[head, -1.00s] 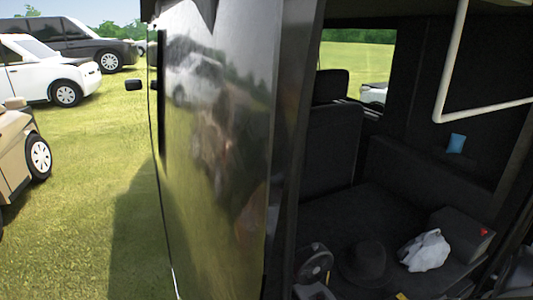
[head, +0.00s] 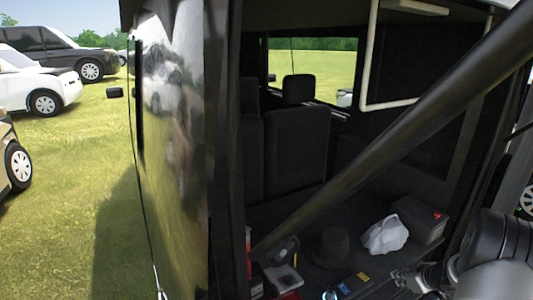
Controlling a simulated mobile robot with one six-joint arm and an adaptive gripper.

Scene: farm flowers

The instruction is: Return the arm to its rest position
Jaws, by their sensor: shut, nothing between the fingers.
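My arm shows at the lower right of the head view, with dark rounded joints and a grey link. My gripper (head: 408,280) is small and dark at the bottom edge, pointing left, near the edge of the vehicle's cargo floor. It is shut and empty. Its fingertips are hard to make out against the dark floor.
An open dark vehicle holds a white bag (head: 384,235), a black hat (head: 331,247), a dark box (head: 420,219), and a yellow-and-blue item (head: 353,285). A long dark bar (head: 400,140) crosses the opening. Parked cars (head: 37,83) stand on grass at left.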

